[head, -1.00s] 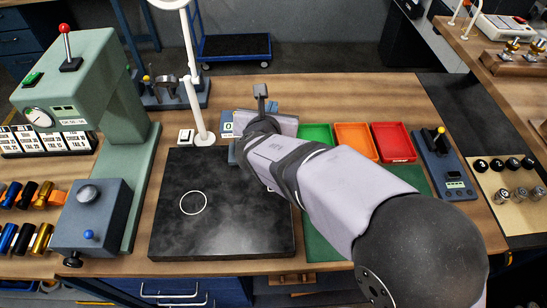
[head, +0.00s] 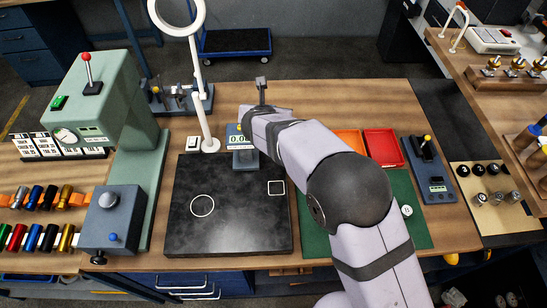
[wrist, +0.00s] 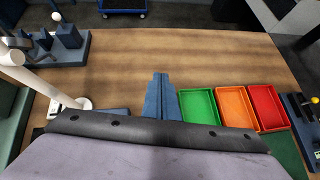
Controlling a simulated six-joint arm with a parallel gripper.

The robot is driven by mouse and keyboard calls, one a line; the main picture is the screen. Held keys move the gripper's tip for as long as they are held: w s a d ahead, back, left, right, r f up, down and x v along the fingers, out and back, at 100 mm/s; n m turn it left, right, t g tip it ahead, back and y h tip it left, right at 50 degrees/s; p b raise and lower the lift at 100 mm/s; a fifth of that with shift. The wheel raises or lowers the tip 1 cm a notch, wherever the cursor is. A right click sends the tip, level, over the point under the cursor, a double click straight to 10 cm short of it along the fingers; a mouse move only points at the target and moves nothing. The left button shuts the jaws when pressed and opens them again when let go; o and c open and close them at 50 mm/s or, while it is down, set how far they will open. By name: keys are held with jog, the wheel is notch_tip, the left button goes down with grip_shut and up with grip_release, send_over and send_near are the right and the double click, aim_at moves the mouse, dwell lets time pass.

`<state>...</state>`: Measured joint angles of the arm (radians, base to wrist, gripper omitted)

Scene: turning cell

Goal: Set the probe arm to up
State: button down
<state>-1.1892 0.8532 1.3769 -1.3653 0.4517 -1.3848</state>
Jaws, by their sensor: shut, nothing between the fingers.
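No part is clearly labelled as the probe arm, and I cannot tell which it is. One candidate is a small yellow-knobbed lever on a blue-grey box (head: 437,187) at the right of the bench; the box's edge also shows in the wrist view (wrist: 302,125). Another is the blue-grey unit with a digital display (head: 238,139) at the back of the black plate, partly hidden by my arm. My gripper (head: 262,88) is over the back middle of the bench, apart from both. In the wrist view its fingers (wrist: 160,97) are together and empty, left of the trays.
A white ring on a stand (head: 205,110) rises left of my gripper. A green machine with a red-knobbed lever (head: 108,85) stands at the left. Orange (wrist: 237,107), red (wrist: 268,107) and green (wrist: 197,105) trays sit right of my gripper. The wood behind them is clear.

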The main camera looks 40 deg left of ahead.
jog(key=shift+w+a+f+g+p, duration=0.15)
jog(key=shift+g+p, duration=0.15)
jog(key=shift+p, duration=0.3)
jog(key=a+r+b, duration=0.1)
jog(key=a+r, duration=0.2)
jog(key=r, duration=0.9)
jog(key=shift+w+a+r, duration=0.2)
jog(key=shift+r, duration=0.1)
dwell(0.3)
